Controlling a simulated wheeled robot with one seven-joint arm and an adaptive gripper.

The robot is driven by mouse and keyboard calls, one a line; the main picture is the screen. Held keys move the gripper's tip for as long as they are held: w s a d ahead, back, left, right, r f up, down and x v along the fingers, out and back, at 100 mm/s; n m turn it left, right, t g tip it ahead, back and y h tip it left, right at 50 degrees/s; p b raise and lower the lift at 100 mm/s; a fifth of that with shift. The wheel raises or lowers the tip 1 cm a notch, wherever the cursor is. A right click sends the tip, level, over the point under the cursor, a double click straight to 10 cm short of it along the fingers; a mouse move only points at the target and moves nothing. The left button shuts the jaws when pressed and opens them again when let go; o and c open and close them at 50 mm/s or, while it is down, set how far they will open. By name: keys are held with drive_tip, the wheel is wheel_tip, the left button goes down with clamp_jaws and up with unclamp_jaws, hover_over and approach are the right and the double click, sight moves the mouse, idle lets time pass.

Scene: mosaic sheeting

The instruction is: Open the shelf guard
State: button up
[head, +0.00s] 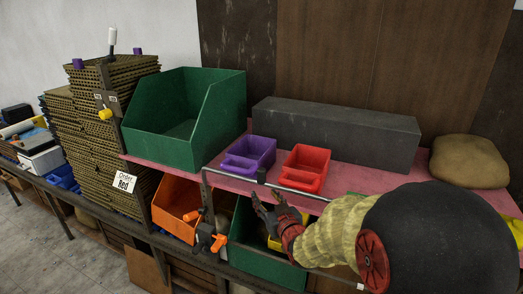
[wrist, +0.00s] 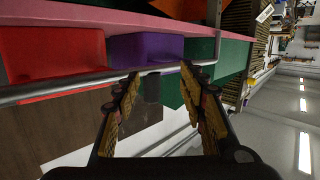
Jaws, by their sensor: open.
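The shelf guard looks like a thin grey metal rail (head: 300,191) along the front edge of the pink shelf. In the wrist view the rail (wrist: 60,88) runs across to my fingertips. A small dark block (head: 261,175) sits on the rail; it also shows in the wrist view (wrist: 152,88), between my fingers. My gripper (head: 266,196) is open, its fingertips just in front of the rail and a little below the block. In the wrist view my gripper (wrist: 160,74) has its fingers spread on both sides of the block. I cannot tell whether they touch it.
Purple (head: 249,155) and red (head: 305,167) bins stand behind the rail, beside a big green bin (head: 185,120). A long dark box (head: 335,134) and a sack (head: 468,160) lie behind. Orange (head: 177,207) and green bins sit below. Stacked brown sheets (head: 85,130) stand left.

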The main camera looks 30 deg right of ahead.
sight(263, 173)
wheel_tip(263, 173, up, 5)
drive_tip(key=d+t+p, duration=0.2)
drive_tip(key=p, duration=0.2)
drive_tip(key=shift+w+d+p, duration=0.2)
drive_tip(key=shift+w+p, duration=0.45)
drive_tip(key=shift+w, duration=1.45)
drive_tip(key=shift+w+d+p, duration=0.2)
drive_tip(key=shift+w+p, duration=0.45)
drive_tip(key=shift+w, duration=1.4)
drive_tip(key=c, duration=0.3)
drive_tip(key=c, duration=0.8)
